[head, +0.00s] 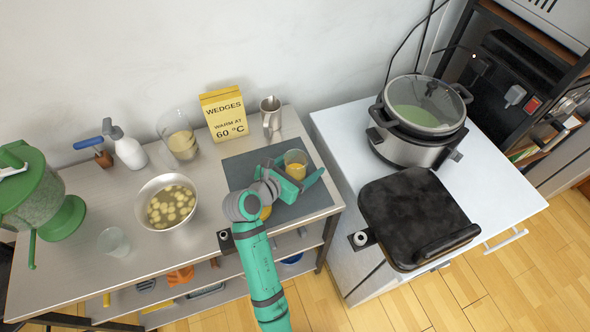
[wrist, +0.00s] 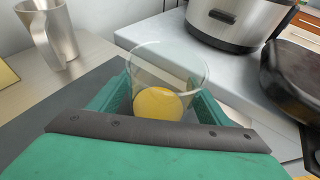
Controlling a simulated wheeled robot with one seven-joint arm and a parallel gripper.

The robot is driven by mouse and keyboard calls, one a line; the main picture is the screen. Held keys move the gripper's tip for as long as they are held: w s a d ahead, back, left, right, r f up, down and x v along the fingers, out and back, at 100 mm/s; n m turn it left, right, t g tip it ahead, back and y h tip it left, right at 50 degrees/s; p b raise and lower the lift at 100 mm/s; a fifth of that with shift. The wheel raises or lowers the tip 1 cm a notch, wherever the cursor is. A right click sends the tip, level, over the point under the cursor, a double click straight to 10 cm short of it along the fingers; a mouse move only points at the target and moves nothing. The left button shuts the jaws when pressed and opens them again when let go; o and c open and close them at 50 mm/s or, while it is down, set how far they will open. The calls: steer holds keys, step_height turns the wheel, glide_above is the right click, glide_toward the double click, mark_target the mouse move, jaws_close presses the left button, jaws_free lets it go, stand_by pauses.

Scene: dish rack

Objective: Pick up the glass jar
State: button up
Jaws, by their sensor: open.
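A clear glass jar (head: 296,158) with something yellow in its bottom stands upright on the dark grey mat (head: 240,168). In the wrist view the jar (wrist: 166,68) is in the middle, its round rim showing above my gripper (wrist: 163,105). The two green fingers are spread, one on each side of the jar. I cannot tell whether either finger touches the glass. In the head view my gripper (head: 291,178) reaches across the mat to the jar. The jar's lower part is partly hidden by my gripper.
A metal pitcher (head: 270,117) and a yellow box (head: 224,115) stand behind the mat. A taller glass container (head: 179,138), a bowl of slices (head: 170,204) and a small glass (head: 115,242) stand left. A cooker (head: 420,145) and a black grill (head: 418,215) are on the white counter right.

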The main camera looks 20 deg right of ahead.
mark_target(302, 159)
steer(key=c, duration=1.4)
steer(key=shift+o, duration=0.2)
steer(key=shift+r, duration=0.1)
steer(key=shift+r, duration=0.5)
step_height(302, 159, up, 2)
steer(key=shift+r, duration=0.15)
steer(key=s+a+r, duration=0.4)
steer(key=s+r, duration=0.1)
steer(key=r, duration=0.2)
steer(key=s+a+r, duration=0.4)
steer(key=s+r, duration=0.2)
steer(key=r, duration=0.2)
steer(key=shift+s+r, duration=0.2)
steer(key=shift+r, duration=0.05)
